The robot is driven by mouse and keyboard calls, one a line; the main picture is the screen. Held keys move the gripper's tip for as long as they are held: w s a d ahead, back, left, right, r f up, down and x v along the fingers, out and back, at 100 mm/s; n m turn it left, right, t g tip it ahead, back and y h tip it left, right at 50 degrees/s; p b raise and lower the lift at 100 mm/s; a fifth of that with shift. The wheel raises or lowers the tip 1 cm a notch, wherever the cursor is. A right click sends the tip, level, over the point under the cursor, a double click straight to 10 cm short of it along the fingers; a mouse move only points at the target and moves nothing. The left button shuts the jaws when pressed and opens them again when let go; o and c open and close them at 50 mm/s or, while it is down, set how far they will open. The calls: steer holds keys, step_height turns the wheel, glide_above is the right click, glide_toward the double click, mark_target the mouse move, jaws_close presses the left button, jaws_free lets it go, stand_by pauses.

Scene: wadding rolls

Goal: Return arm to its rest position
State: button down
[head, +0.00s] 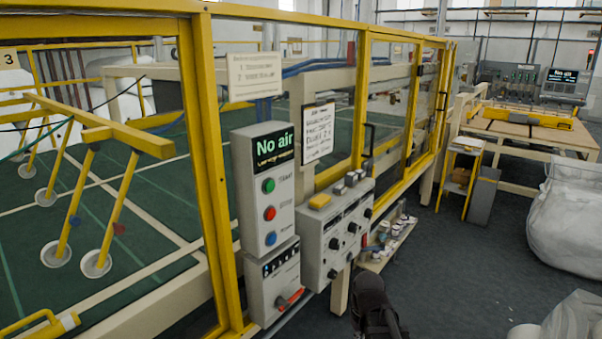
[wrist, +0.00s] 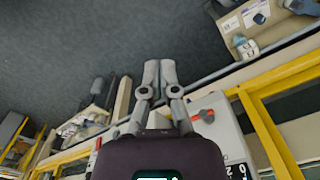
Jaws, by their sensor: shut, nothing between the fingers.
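My gripper (wrist: 160,68) is shut in the wrist view, its two grey fingers together over the dark floor with nothing between them. In the head view, a dark part of my arm (head: 372,308) shows at the bottom, right of the control boxes; the fingertips cannot be made out there. A grey control box (head: 264,185) has a "No air" screen and green, red and blue buttons. Below it is a lower box (head: 271,280) with a red handle (head: 291,299). A red handle (wrist: 206,116) also shows in the wrist view, right of my gripper and apart from it.
A yellow-framed guard fence (head: 209,170) runs along the left. A knob panel (head: 335,235) stands beside the control box. A low shelf (head: 388,246) with small items lies beyond it. White bags (head: 570,225) stand at right. The dark floor (head: 465,275) between is open.

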steer(key=s+m, duration=0.1)
steer(key=s+d+m, duration=0.1)
steer(key=s+r+m, duration=0.1)
steer(key=shift+s+d+p, duration=0.25)
steer(key=shift+s+p, duration=0.1)
steer(key=shift+s, duration=0.05)
